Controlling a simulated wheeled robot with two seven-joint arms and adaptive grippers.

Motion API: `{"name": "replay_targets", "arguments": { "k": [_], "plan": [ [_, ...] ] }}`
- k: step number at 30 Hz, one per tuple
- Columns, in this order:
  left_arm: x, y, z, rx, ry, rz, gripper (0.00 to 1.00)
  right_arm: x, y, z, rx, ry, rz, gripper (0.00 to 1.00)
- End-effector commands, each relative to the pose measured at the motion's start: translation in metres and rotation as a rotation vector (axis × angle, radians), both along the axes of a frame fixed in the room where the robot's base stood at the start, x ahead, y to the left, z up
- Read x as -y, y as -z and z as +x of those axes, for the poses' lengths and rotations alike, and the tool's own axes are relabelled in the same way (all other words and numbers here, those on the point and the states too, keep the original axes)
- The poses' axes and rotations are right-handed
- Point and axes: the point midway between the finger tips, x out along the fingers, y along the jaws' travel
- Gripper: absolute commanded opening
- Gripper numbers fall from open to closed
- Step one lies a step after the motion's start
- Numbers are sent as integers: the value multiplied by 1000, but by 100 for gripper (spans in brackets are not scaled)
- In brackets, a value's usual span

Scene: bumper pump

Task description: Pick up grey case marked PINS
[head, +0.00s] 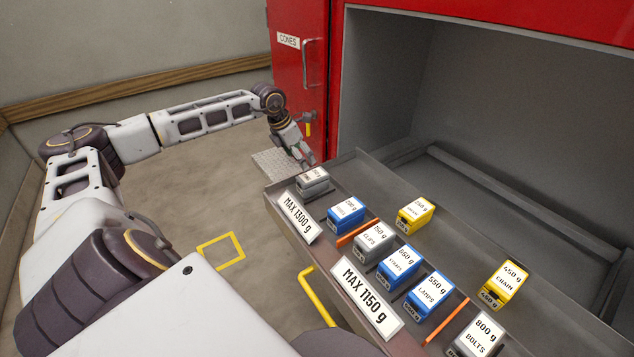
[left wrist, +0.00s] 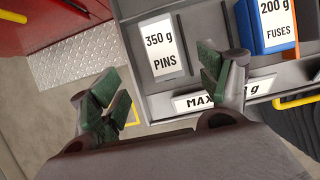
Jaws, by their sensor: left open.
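The grey case marked PINS, 350 g (head: 312,183), stands at the far left corner of the drawer (head: 283,212). In the left wrist view the PINS case (left wrist: 165,50) lies ahead of and between my left gripper's fingers. My left gripper (head: 304,158) is open and empty, just beyond the case in the head view. In the left wrist view its green-padded fingertips (left wrist: 158,85) are spread wide, and I see no contact with the case. My right gripper is in neither view.
The blue FUSES case (head: 346,212) stands beside the PINS case, with an orange divider (head: 357,232) after it. Grey CLIPS (head: 374,241), blue, yellow and BOLTS cases fill other spots. A MAX 1300 g sign (head: 298,216) fronts this section. A red door (head: 299,80) stands behind.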

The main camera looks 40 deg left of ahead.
Motion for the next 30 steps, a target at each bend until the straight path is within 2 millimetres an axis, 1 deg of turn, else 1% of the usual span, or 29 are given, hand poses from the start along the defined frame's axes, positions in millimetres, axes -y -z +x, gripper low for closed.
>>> {"name": "replay_targets", "arguments": {
  "k": [9,14,30],
  "plan": [
    [0,0,0,0,0,0,77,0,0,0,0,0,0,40],
    [1,5,2,0,0,0,77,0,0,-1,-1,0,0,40],
    [7,50,20,0,0,-2,77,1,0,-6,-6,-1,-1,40]
  ]
}}
